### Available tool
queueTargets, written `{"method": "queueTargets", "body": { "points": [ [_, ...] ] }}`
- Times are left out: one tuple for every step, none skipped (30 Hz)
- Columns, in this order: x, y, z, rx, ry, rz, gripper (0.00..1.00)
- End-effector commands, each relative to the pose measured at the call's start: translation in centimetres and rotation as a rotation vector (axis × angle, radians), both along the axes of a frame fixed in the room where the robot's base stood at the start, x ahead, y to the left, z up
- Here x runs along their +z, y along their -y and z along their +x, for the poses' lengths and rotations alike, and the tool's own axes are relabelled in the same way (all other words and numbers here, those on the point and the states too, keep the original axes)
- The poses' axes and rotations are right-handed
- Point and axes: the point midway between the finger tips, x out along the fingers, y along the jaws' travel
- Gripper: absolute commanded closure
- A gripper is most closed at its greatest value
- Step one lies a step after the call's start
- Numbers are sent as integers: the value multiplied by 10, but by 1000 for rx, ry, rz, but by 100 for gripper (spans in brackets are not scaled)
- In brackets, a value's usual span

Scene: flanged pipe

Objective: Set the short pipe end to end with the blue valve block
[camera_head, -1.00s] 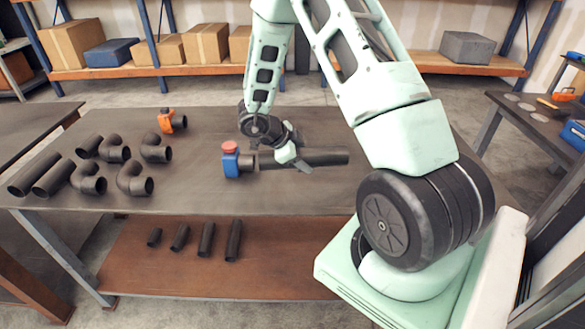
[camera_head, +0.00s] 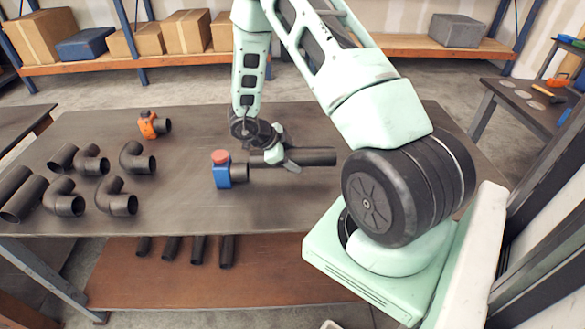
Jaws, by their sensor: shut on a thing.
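The blue valve block (camera_head: 222,176) stands on the table in the head view, with a red cap on top and a short dark stub on its right side. My gripper (camera_head: 280,158) is shut on the dark short pipe (camera_head: 315,157), which extends to the right of the fingers. The pipe lies level and roughly in line with the stub. Its left end is at or very near the stub, and I cannot tell whether they touch. The fingers hide part of the pipe's middle.
Several dark pipes and elbows (camera_head: 117,196) lie on the left of the table (camera_head: 200,215), with an orange valve (camera_head: 148,125) behind them. Several small pipes (camera_head: 198,250) lie on the lower shelf (camera_head: 140,275). The table in front of the valve block is clear.

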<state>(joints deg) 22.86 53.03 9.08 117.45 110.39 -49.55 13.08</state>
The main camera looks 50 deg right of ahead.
Motion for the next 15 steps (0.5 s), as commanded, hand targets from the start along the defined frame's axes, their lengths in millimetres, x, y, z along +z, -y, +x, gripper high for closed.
{"method": "queueTargets", "body": {
  "points": [
    [-1, 1, 1, 1, 0, -2, 100],
    [-3, 1, 1, 2, 0, -3, 100],
    [-6, 1, 1, 1, -1, -2, 100],
    [-8, 1, 0, 1, -1, -2, 100],
    [-11, 1, 0, 1, -1, -2, 100],
    [-16, 0, 0, 1, -2, -2, 100],
    [-20, 0, -1, 1, -3, -1, 100],
    [-24, 1, 0, 1, -3, -2, 100],
    [-29, 1, 0, 1, -2, -2, 100],
    [-33, 1, 0, 1, -2, -2, 100],
    [-36, 1, 0, 1, -2, -2, 100],
    [-40, 1, 0, 1, -2, -2, 100],
    [-42, 1, 0, 1, -1, -3, 100],
    [-43, 1, 0, 1, -1, -3, 100],
    [-45, 1, 0, 1, 1, -3, 100]
  ]
}}
